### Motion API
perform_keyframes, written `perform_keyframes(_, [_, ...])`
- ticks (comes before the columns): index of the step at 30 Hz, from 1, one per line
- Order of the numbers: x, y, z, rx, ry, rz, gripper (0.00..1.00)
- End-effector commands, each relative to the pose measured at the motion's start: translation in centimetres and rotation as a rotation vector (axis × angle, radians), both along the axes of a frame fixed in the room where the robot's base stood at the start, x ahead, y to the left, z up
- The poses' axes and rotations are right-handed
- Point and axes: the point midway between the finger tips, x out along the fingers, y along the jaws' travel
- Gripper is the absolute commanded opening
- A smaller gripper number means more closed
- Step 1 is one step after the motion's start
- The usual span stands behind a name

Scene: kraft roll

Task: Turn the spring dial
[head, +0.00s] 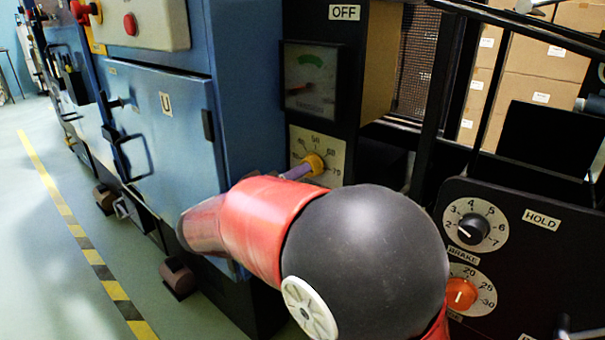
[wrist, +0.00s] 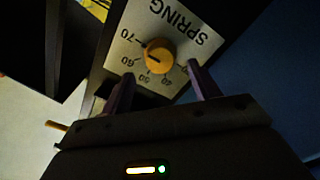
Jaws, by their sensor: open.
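The spring dial is a yellow knob (wrist: 159,56) on a pale plate (wrist: 190,25) marked SPRING, with a printed number scale. In the wrist view the plate appears upside down, and a dark mark on the knob lies on the side of the 60 and 70. In the head view the knob (head: 315,162) sits below a gauge, partly hidden by my gripper (head: 298,172). My gripper also shows in the wrist view (wrist: 160,70), open, with one purple finger on each side of the knob's near edge. I cannot tell whether either finger touches it.
A blue cabinet (head: 165,120) stands to the left. At right, a black panel carries a BRAKE knob (head: 473,229) and an orange knob (head: 460,294). Black frame bars stand between.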

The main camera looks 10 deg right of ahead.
Motion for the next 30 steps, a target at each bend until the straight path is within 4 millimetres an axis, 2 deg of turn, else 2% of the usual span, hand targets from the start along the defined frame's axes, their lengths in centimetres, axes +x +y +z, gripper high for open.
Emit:
perform_keyframes(3, [1.1, -1.6, 0.0, 0.001, 0.0, -0.002, 0.61])
perform_keyframes(7, [2.0, -2.8, 0.0, 0.001, 0.001, -0.003, 0.61])
perform_keyframes(18, [2.4, -3.4, 0.0, 0.002, 0.002, 0.0, 0.61])
perform_keyframes(28, [2.4, -3.4, 0.0, 0.001, 0.003, 0.0, 0.19])
perform_keyframes(30, [2.4, -3.4, -0.1, 0.001, 0.003, 0.0, 0.17])
